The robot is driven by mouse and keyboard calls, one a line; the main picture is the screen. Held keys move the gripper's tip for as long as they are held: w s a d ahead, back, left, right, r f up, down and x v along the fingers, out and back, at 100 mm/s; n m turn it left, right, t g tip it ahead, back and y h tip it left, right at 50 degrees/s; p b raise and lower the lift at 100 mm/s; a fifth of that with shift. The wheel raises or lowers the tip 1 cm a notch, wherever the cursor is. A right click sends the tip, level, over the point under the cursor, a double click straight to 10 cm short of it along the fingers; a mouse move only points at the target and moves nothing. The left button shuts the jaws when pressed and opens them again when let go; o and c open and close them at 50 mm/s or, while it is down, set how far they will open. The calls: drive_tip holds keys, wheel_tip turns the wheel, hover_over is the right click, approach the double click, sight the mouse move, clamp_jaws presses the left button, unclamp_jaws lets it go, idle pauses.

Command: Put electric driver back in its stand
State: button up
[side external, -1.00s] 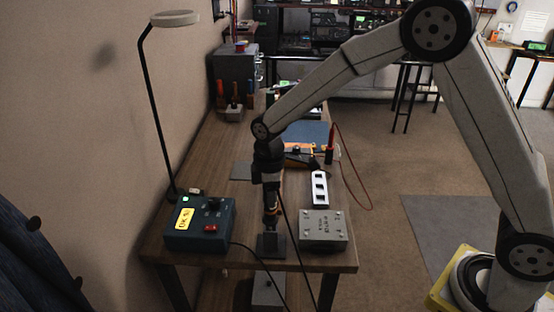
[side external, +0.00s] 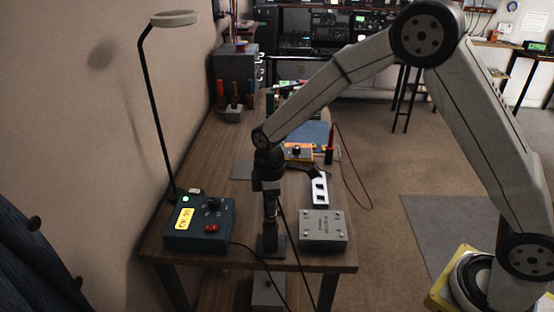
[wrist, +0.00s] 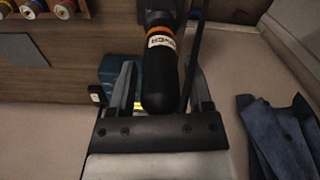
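The electric driver (wrist: 161,75) is black with an orange ring and a white label. In the wrist view it lies between the fingers of my gripper (wrist: 160,88), and narrow gaps show on both sides, so the fingers look open around it. In the side view my gripper (side external: 269,187) points down from above, with the driver (side external: 270,213) upright below it. The dark stand (side external: 271,245) is directly under the driver at the table's front. How deep the driver's lower end sits in the stand is hard to tell.
A teal control box (side external: 180,237) with a yellow label stands left of the stand. A grey metal box (side external: 324,230) stands close on the right. A white strip (side external: 319,190) and an orange meter (side external: 300,153) lie behind. A lamp (side external: 150,100) rises at the left.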

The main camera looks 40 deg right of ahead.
drive_tip(key=shift+o, duration=0.8)
drive_tip(key=shift+r, duration=3.95)
drive_tip(key=s+d+f+m+t, duration=0.1)
drive_tip(key=s+d+m, duration=0.3)
drive_tip(key=s, duration=0.4)
drive_tip(key=s+d+f+m+t, duration=0.1)
drive_tip(key=s+d+m, duration=0.4)
drive_tip(key=s+m, duration=0.2)
drive_tip(key=shift+s+f+t, duration=0.25)
drive_tip(key=shift+s+t, duration=0.05)
drive_tip(key=shift+s, duration=0.95)
